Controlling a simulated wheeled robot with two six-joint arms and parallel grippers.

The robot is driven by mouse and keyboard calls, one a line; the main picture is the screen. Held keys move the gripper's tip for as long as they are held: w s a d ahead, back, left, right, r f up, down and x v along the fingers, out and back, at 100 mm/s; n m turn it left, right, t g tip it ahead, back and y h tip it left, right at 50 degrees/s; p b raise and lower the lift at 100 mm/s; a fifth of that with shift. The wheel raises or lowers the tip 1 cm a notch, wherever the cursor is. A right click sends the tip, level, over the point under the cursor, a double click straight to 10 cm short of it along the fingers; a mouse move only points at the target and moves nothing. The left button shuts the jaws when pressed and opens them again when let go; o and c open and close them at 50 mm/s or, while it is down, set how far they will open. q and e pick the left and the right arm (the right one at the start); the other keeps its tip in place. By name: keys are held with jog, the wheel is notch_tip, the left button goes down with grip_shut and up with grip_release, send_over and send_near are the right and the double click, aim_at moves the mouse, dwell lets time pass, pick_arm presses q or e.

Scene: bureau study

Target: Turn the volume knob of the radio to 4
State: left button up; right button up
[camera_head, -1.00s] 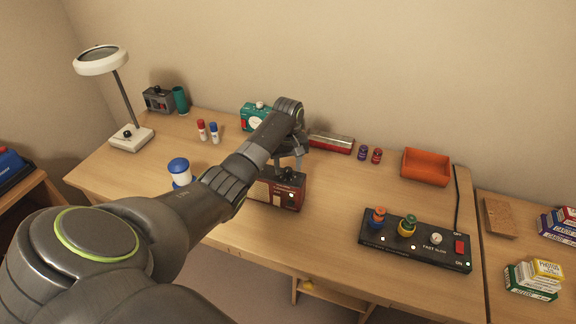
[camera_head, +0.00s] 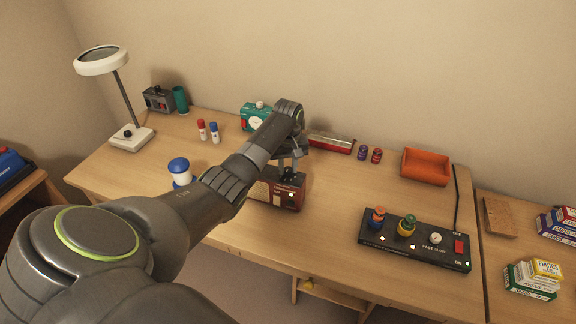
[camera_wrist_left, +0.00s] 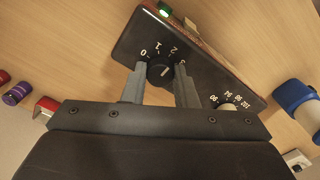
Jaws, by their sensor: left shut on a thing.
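The radio (camera_head: 291,198) is a dark box with a red front, standing at the front middle of the desk, partly hidden by my left arm. In the left wrist view, its black top panel (camera_wrist_left: 215,72) has a black volume knob (camera_wrist_left: 160,71) with a scale showing 0, 1, 2 and 3; any further numbers are hidden by a finger. A pale line shows on the knob, but its exact reading is unclear. My left gripper (camera_head: 289,172) points down at the radio and is shut on the volume knob, one finger on each side. My right gripper is not in view.
A tuning knob (camera_wrist_left: 228,105) sits close beside one finger. A white spool with a blue top (camera_head: 179,170) stands left of the radio. A black control box (camera_head: 415,243) lies to the right, with an orange tray (camera_head: 426,166) behind. Desk between radio and control box is clear.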

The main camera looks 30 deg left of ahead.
pick_arm(q)
jog(key=m+p, duration=0.2)
jog(key=m, duration=0.1)
jog(key=shift+r+p, duration=0.2)
jog(key=shift+p, duration=0.15)
jog(key=m+p, duration=0.1)
jog(key=m, duration=0.3)
jog(key=shift+p, duration=0.3)
jog(key=m+p, duration=0.1)
jog(key=m, duration=0.3)
jog(key=shift+w+f+m, duration=0.1)
jog(key=shift+m, duration=0.2)
jog(key=shift+m+p, duration=0.3)
jog(key=shift+m, duration=1.6)
jog(key=o, duration=1)
